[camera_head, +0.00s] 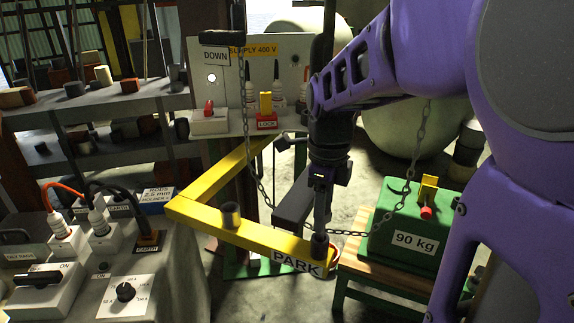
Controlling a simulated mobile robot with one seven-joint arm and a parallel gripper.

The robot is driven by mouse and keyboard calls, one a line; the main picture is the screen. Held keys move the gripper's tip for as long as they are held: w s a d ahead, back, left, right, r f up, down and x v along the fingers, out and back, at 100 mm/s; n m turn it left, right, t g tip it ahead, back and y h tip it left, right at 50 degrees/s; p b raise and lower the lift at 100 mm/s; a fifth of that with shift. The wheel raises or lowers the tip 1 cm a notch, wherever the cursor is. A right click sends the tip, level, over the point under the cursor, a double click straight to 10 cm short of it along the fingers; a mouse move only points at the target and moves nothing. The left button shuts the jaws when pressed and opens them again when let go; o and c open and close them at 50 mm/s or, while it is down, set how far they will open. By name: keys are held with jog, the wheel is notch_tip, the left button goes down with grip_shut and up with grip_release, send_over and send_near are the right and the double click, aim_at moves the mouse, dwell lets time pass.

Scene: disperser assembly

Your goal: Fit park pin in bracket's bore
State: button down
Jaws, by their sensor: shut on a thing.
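The yellow bracket (203,227) reaches across the middle, with a PARK label (296,262) near its front right end. A short dark collar (319,246) stands on that end. A dark upright cylinder (231,214) stands farther left on the bracket. My gripper (325,182) points down above the PARK end and is shut on a slim grey upright pin (321,210). The pin's lower end is at or just over the collar. I cannot tell whether it is inside the bore, as the opening does not show clearly.
Chains (383,219) hang near my gripper on both sides. A green 90 kg block (407,229) sits on a wooden-topped stand at right. A switch and cable bench (183,290) is at lower left. A supply panel (293,55) stands behind.

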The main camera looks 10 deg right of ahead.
jog(key=shift+f+b, duration=0.65)
jog(key=shift+f, duration=0.35)
jog(key=shift+c, duration=2)
grip_release()
notch_tip(320, 180, up, 12)
jog(key=p, duration=1)
jog(key=shift+f, duration=0.2)
jog(key=shift+r, duration=2.9)
